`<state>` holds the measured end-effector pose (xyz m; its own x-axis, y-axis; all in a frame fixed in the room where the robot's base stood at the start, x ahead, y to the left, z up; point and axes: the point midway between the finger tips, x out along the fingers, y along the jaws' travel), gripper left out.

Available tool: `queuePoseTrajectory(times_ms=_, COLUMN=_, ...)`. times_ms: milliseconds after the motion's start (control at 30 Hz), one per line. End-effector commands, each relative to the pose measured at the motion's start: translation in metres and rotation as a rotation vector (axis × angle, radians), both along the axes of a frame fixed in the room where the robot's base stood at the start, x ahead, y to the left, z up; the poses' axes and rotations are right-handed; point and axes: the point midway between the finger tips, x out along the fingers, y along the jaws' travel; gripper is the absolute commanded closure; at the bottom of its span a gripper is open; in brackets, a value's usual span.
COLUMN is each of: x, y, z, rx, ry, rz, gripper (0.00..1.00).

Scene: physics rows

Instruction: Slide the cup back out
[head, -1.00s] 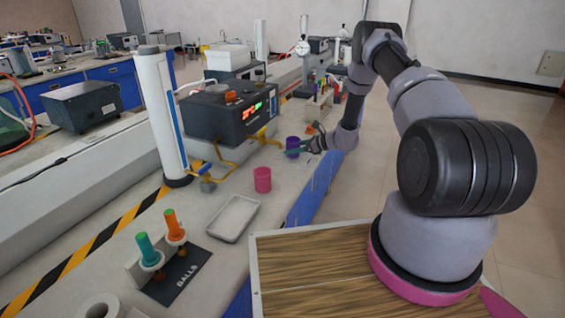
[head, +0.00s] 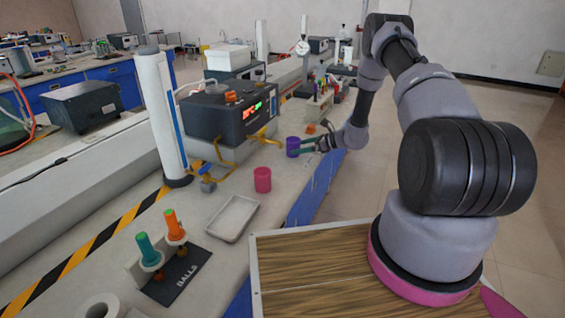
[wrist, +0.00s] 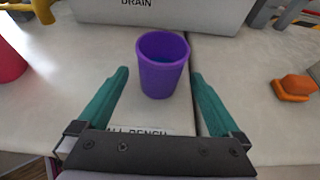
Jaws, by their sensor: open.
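A purple cup (wrist: 162,68) stands upright on the bench, in the middle of the wrist view, just ahead of my fingertips and between their lines. In the head view the purple cup (head: 293,146) is in front of the box with the lit display, with my gripper (head: 310,146) at its right. My gripper (wrist: 160,85) is open, with its two teal fingers apart and nothing between them. A pink cup (head: 262,179) stands nearer on the bench; its edge also shows at the left of the wrist view (wrist: 10,62).
The dark box with a display (head: 232,118) and yellow taps stands behind the cups. A grey block marked DRAIN (wrist: 160,12) is behind the purple cup. An orange object (wrist: 295,87) lies at its right. A white tray (head: 216,236) and a ball rack (head: 172,270) are nearer.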

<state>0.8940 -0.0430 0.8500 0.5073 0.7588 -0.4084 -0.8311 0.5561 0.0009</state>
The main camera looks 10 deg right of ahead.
Motion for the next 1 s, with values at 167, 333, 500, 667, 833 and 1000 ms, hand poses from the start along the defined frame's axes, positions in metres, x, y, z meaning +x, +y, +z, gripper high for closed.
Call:
queuePoseTrajectory(times_ms=167, x=-0.006, y=-0.010, z=0.006, rx=-0.001, ry=-0.002, rz=0.001, gripper=0.00)
queuePoseTrajectory(times_ms=333, x=-0.012, y=-0.020, z=0.010, rx=0.000, ry=-0.001, rz=-0.002, gripper=0.00)
queuePoseTrajectory(times_ms=500, x=-0.018, y=-0.028, z=0.015, rx=-0.001, ry=0.000, rz=0.000, gripper=0.00)
queuePoseTrajectory(times_ms=667, x=-0.023, y=-0.037, z=0.020, rx=0.000, ry=-0.001, rz=-0.002, gripper=0.00)
queuePoseTrajectory(times_ms=833, x=-0.027, y=-0.040, z=0.022, rx=0.000, ry=0.000, rz=0.001, gripper=0.00)
queuePoseTrajectory(times_ms=1000, x=-0.027, y=-0.040, z=0.022, rx=0.000, ry=0.000, rz=0.001, gripper=0.00)
